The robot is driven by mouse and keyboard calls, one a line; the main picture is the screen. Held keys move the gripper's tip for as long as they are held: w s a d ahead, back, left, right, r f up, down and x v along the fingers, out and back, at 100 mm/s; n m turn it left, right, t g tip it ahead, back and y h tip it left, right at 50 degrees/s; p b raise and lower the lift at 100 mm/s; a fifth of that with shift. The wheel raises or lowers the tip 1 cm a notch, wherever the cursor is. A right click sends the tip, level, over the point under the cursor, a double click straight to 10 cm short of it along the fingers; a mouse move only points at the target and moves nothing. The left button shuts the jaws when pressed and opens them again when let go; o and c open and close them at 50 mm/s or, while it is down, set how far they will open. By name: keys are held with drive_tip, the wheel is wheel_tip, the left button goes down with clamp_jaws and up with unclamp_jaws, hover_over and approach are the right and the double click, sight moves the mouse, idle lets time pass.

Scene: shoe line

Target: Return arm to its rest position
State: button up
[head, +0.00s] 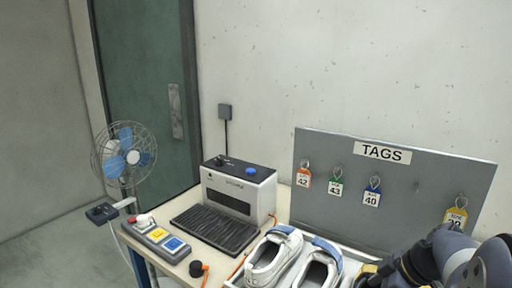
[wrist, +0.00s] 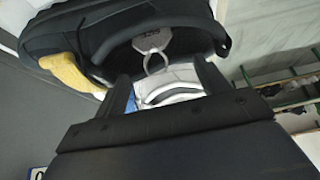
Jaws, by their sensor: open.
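My arm (head: 445,262) shows at the lower right in the head view, in front of the tag board's lower right part. In the wrist view my gripper (wrist: 166,84) has its two dark fingers apart, with nothing held between them. A ring and a pale size tag (wrist: 152,38) show just beyond the fingers, by the opening of a black shoe (wrist: 100,22) with a tan-yellow part. I cannot tell whether the tag touches the shoe. Most of the gripper is hidden in the head view.
White shoes (head: 274,257) stand at the table's front. The grey tag board (head: 330,225) holds orange, green, blue and yellow tags, with one bare hook. A machine (head: 238,190) with a dark belt (head: 214,230), a button box (head: 158,238) and a fan (head: 124,154) are on the left.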

drive_tip(key=shift+r+p, duration=1.9)
drive_tip(key=shift+p, duration=0.15)
drive_tip(key=shift+f, duration=0.1)
